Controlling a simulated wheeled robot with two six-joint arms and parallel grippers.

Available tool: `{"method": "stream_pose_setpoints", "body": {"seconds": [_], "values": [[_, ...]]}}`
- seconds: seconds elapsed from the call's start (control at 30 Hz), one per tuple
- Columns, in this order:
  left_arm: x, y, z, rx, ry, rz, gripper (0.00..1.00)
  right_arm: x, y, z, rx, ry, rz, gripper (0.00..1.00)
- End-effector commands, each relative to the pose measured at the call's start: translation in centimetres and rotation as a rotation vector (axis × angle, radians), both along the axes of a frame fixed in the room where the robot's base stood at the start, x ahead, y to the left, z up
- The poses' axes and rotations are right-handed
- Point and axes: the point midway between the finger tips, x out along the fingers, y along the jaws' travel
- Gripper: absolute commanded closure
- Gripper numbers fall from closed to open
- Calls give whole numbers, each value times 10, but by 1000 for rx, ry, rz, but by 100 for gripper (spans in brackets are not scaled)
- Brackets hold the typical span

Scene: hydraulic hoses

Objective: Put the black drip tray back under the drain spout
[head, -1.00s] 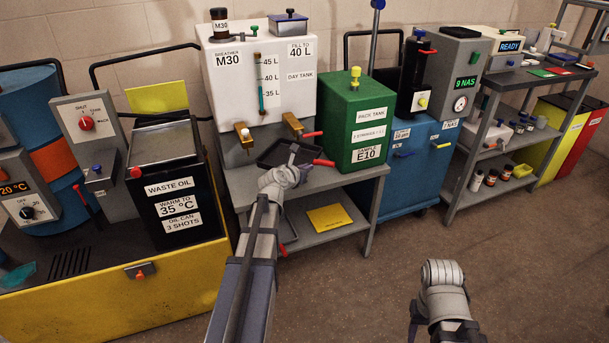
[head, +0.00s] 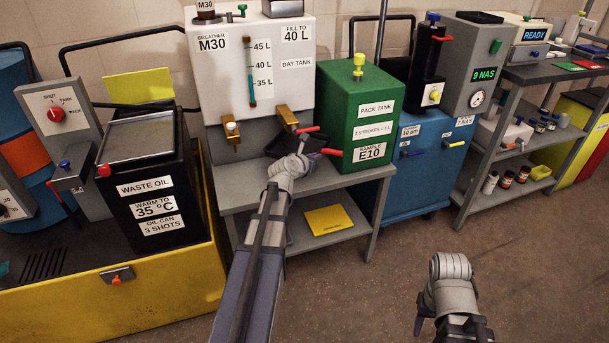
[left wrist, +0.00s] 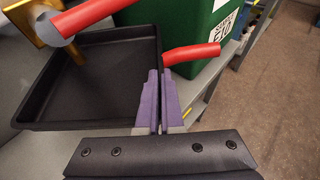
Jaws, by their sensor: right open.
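The black drip tray (head: 277,148) is on the grey bench, below the right brass spout (head: 287,118) of the white day tank. In the left wrist view the tray (left wrist: 100,85) fills the left side; it looks empty. My left gripper (head: 302,150) is at the tray's right side. Its purple fingers (left wrist: 161,100) are close together at the tray's near right corner and appear shut on its wall. The brass spout (left wrist: 40,28) overhangs the tray in the wrist view. My right gripper (head: 449,268) is at lower right, apart from everything; its fingertips are not clearly seen.
A red lever (left wrist: 85,18) crosses above the tray, and another red handle (left wrist: 192,54) sticks out from the green pack tank (head: 352,120). A second brass spout (head: 231,130) is to the left. A yellow booklet (head: 328,220) lies on the lower shelf. The floor at right is clear.

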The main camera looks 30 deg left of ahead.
Motion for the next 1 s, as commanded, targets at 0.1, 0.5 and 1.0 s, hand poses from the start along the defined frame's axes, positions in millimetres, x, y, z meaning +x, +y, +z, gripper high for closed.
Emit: {"method": "stream_pose_setpoints", "body": {"seconds": [0.1, 0.5, 1.0], "values": [[0, 0, -14, 0, 0, 0, 100, 0, 0, -14, -2, -1, 1, 50], [0, 0, -63, 0, 0, 0, 100, 1, -1, -63, -4, -3, 6, 50], [0, 0, -98, 0, 0, 0, 100, 1, 0, -98, 1, -3, 13, 50]]}}
